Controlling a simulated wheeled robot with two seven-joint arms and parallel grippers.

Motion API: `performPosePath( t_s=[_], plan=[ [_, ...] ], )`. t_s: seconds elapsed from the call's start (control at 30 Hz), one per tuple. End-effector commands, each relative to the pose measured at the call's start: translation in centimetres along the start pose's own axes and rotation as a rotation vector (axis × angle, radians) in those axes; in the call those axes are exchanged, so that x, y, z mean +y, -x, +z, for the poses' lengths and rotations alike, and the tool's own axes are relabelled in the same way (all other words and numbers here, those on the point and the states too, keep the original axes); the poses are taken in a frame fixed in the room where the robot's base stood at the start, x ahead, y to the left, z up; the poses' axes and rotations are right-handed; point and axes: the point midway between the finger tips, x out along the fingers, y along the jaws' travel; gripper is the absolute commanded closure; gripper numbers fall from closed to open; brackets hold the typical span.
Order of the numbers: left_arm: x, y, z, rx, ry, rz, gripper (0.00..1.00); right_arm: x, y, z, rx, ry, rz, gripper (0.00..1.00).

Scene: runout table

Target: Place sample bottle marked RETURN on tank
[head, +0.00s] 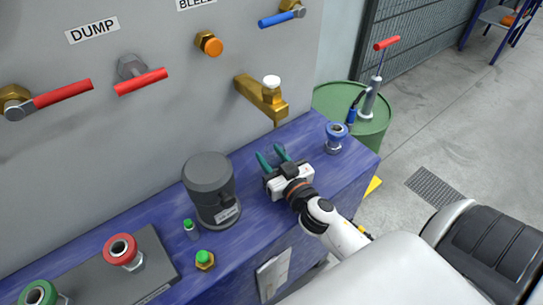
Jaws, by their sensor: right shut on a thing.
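My right gripper (273,156) is low over the blue tank top (305,131), its teal fingertips pointing away toward the grey panel. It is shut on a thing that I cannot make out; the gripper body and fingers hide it. A small clear bottle with a green cap (191,230) stands upright on the blue top, left of the dark grey motor-like cylinder (209,183). Any marking on this bottle is too small to read, and no RETURN label is readable. My left gripper is not in view.
A brass tap (262,98) juts from the panel (160,120) above my right gripper. A blue-ringed fitting (336,133) stands right of it. A green-capped brass fitting (204,259) and a red-ringed fitting (121,250) stand at left. A green drum (345,103) is behind the right end.

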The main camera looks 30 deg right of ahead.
Motion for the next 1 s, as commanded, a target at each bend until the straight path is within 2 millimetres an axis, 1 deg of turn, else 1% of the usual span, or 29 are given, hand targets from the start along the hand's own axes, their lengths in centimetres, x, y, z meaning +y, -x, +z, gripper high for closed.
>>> performPosePath(
  t_s=[0.23,0.27,0.4,0.67,0.77,0.87,1.0],
  plan=[
    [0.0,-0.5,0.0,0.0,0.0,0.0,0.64,0.0,0.0,-0.6,0.0,0.0,0.0,1.0],
    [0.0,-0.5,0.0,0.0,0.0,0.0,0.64,0.0,0.0,-0.5,0.0,0.0,0.0,0.58],
    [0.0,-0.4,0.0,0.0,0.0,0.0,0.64,0.0,0.0,-0.5,0.0,0.0,0.0,0.35],
    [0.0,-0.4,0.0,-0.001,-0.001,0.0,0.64,0.0,0.0,-0.5,0.001,0.0,0.0,0.34],
    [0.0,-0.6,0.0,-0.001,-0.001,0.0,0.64,0.0,0.5,-0.6,0.002,-0.001,0.0,0.34],
    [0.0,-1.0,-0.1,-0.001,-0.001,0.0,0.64,0.0,1.7,-0.8,0.004,-0.002,0.0,0.34],
    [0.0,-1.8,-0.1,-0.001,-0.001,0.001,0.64,0.0,4.5,-0.9,0.004,-0.003,-0.001,0.34]
  ],
)
